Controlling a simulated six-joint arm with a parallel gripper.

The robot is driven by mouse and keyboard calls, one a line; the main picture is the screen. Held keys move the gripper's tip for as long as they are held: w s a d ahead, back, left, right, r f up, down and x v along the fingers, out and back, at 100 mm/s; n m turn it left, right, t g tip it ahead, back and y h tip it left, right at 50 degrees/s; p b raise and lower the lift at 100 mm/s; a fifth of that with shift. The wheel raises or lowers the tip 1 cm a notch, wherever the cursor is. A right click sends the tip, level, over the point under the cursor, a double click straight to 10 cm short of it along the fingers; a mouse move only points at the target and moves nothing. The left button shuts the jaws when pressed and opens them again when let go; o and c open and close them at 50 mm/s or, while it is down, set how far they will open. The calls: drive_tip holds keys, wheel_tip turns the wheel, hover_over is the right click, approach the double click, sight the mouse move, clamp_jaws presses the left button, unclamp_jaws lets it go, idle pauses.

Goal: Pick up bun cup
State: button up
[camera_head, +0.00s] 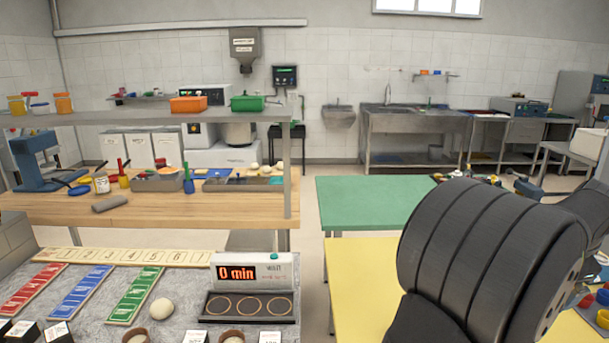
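Two round brown cups with pale contents stand at the bottom edge of the head view, both cut off by the frame. The left cup (136,336) is near the colored strips, and the right cup (231,337) is below the timer. I cannot tell which one is the bun cup. A pale round dough ball (162,308) lies on the grey counter between them and a little farther back. My dark, ribbed arm fills the lower right of the view. My gripper is not in view, so its state and distance from the cups do not show.
The grey speckled counter (185,327) holds a timer reading "0 min" (252,272), a dark tray with three rings (249,306), small labelled blocks, and red, blue and green strips. A yellow table (365,285) and a green table (370,203) stand to the right, mostly clear.

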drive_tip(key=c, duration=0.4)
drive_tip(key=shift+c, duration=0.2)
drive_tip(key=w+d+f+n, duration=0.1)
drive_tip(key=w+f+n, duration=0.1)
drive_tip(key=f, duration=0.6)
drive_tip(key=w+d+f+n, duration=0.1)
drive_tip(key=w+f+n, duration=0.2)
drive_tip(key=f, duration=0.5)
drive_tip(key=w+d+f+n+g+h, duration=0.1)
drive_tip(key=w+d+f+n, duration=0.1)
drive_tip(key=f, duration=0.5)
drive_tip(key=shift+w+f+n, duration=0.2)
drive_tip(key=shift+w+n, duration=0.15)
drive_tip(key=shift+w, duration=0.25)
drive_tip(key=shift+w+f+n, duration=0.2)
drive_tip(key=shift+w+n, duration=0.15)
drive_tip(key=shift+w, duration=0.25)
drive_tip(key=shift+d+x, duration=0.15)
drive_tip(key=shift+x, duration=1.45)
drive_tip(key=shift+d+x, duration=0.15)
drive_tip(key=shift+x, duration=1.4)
